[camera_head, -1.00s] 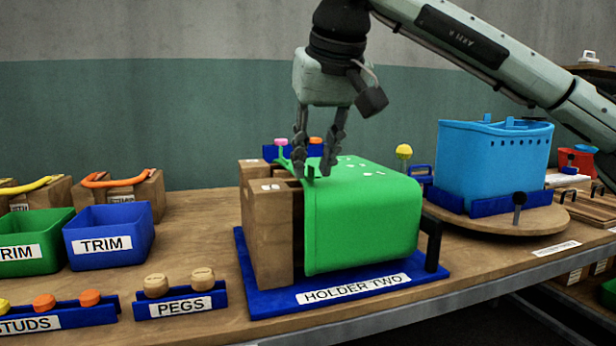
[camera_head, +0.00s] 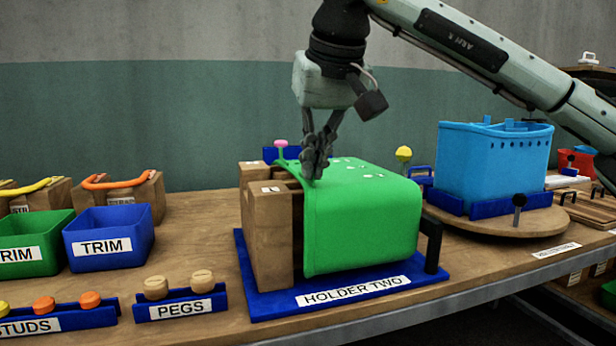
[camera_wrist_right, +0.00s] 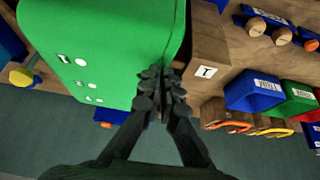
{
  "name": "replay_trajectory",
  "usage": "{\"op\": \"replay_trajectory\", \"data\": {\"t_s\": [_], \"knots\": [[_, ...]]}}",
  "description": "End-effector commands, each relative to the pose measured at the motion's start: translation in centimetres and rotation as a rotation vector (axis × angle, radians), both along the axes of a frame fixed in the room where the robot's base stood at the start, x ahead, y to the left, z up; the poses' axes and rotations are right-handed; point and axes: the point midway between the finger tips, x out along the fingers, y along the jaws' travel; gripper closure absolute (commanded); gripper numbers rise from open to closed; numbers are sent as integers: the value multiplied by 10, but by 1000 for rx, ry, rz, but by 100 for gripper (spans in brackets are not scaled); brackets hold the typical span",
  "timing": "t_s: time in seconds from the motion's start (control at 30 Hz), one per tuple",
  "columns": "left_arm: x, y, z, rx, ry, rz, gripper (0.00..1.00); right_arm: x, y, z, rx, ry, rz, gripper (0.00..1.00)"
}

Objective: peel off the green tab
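The green shell (camera_head: 362,222) lies on its side in the blue holder labelled HOLDER TWO (camera_head: 430,276), against a wooden block (camera_head: 268,238). My right gripper (camera_head: 315,172) points down at the shell's upper left edge, its fingers closed together. In the right wrist view, the fingertips (camera_wrist_right: 161,76) meet at the edge of the green shell (camera_wrist_right: 100,40), beside the wooden block (camera_wrist_right: 208,40). The small green tab at this edge is hidden by the fingers, which are closed where it stood. My left gripper is not in view.
Blue (camera_head: 108,240) and green (camera_head: 30,248) TRIM bins and a PEGS rack (camera_head: 181,309) stand to the left. A light blue shell (camera_head: 492,165) stands on a round turntable (camera_head: 500,228) at the right. A black post (camera_head: 432,245) rises at the holder's right.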

Motion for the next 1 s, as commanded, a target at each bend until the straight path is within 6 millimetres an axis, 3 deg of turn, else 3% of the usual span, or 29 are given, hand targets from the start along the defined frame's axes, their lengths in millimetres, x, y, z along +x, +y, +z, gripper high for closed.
{"op": "replay_trajectory", "data": {"t_s": [0.27,0.63,1.0], "knots": [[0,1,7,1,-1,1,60,0,0,7,0,-1,0,100],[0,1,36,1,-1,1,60,0,0,37,0,-1,0,100],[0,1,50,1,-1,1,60,0,0,60,0,0,0,100]]}}
